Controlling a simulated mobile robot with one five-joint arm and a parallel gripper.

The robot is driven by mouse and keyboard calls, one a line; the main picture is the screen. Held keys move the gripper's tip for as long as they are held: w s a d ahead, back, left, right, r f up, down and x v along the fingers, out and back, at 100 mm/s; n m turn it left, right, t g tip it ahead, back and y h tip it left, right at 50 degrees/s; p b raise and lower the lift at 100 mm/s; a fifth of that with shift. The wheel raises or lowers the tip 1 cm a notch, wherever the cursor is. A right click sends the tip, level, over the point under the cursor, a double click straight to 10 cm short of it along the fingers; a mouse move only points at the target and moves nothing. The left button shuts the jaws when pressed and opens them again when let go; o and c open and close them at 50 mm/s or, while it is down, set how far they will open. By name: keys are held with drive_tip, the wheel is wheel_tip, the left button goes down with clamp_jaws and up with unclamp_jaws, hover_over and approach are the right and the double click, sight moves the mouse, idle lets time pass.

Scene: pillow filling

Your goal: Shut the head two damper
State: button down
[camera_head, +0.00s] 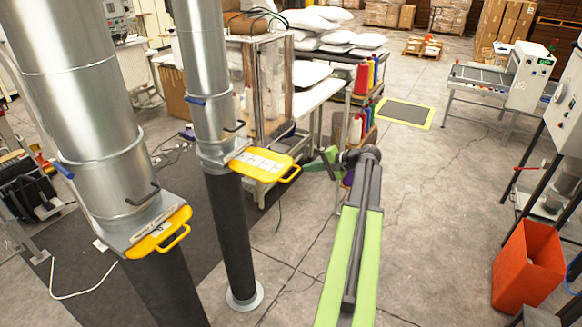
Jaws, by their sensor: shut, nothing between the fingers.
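The nearer, thicker metal duct at left has a yellow damper plate (160,232) with a loop handle; only its front end shows outside the duct collar. The thinner duct beside it has a second yellow damper plate (262,163), which sticks well out to the right and shows a white marked strip. Its loop handle (291,176) is at the right end. The lettering is too small to tell which damper is head two. My gripper (311,166) is shut and empty, just right of the second plate's handle. Whether it touches the handle is unclear.
The thinner metal duct (204,75) continues down as a black hose to a floor flange. Behind it are a clear-sided cabinet, a table with white pillows (352,40) and a rack of coloured thread cones (365,75). An orange bin (527,262) stands at right. The middle floor is clear.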

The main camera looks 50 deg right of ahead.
sight(283, 173)
drive_tip(key=b+x, duration=0.4)
drive_tip(key=x, duration=0.6)
drive_tip(key=shift+a+b, duration=0.1)
drive_tip(key=shift+b, duration=0.2)
